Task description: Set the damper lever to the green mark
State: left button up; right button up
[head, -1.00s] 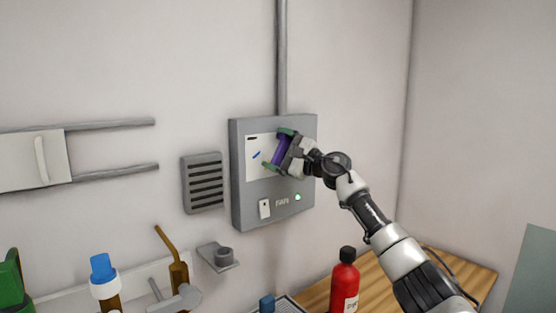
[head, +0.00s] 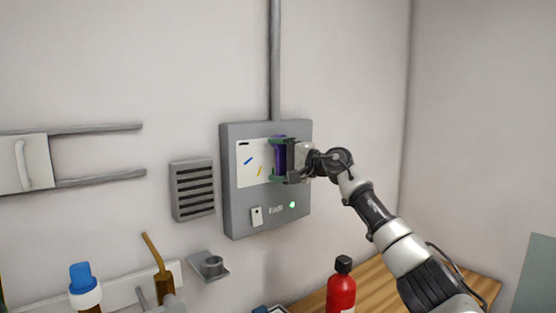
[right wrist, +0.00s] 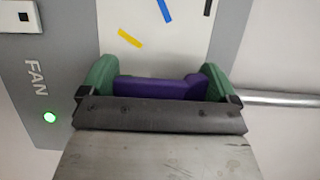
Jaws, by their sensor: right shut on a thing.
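The damper lever (head: 279,158) has a purple grip and stands about upright at the right part of a white plate (head: 246,178) on the grey fan box (head: 232,215). My right gripper (head: 279,157), with green fingertips, is shut on it. In the right wrist view the purple lever (right wrist: 160,88) lies between the green fingertips. The plate carries a black mark (head: 244,144), a blue mark (head: 247,161) and a yellow mark (head: 260,171), all left of the lever. I see no green mark; part of the plate is hidden behind the gripper. My left gripper is not in view.
A white switch (head: 256,216) and a lit green lamp (head: 292,205) are low on the box. A vent (head: 192,190) is left of it. Below are a wall holder (head: 211,265), a red bottle (head: 341,290) and a blue-capped bottle (head: 82,280).

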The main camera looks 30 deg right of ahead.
jog(key=shift+f, duration=0.15)
jog(key=o, duration=1)
jog(key=b+v, duration=0.3)
jog(key=v, duration=0.8)
jog(key=shift+b, duration=0.35)
